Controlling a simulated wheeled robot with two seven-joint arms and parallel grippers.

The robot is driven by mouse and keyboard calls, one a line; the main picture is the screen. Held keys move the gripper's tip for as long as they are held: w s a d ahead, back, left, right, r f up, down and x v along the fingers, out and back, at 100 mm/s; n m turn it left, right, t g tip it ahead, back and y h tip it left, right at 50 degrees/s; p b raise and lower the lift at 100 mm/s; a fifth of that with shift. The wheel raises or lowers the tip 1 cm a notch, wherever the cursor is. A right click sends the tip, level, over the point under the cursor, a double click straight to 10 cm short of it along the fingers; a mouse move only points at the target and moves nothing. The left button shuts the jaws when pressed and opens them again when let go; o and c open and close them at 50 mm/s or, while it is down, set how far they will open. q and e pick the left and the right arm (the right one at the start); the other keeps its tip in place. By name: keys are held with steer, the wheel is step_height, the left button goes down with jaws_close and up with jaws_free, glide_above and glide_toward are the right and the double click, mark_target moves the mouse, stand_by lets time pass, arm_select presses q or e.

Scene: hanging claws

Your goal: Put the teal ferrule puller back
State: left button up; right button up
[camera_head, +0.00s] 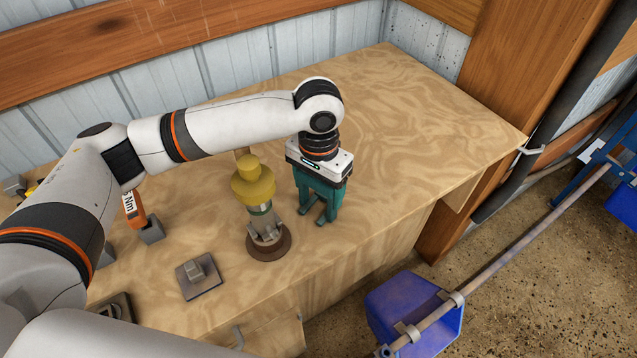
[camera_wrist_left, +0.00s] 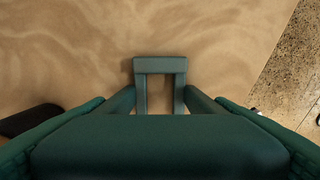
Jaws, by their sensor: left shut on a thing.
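The teal ferrule puller (camera_head: 321,218) is held upright below my left gripper (camera_head: 319,190), over the right middle of the wooden bench. Its legs point down; I cannot tell if they touch the bench top. My left gripper is shut on its upper part, and the white gripper body hides its top. In the left wrist view, a dark teal block fills the lower middle, with a squared teal frame (camera_wrist_left: 160,66) beyond it over the wood. My right gripper is not in view.
A yellow-topped tool (camera_head: 254,180) with grey claws stands on a brown round base just left of the puller. A grey plate with a peg (camera_head: 199,277) and an orange tool (camera_head: 133,208) are further left. Blue bins (camera_head: 415,312) hang beyond the bench edge. The bench's back right is clear.

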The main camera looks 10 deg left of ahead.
arm_select(q)
steer(key=o, duration=1.9)
steer(key=shift+f, duration=0.1)
step_height(320, 180, up, 12)
steer(key=shift+r+b, duration=0.15)
steer(key=shift+b, duration=0.7)
steer(key=shift+d, duration=0.1)
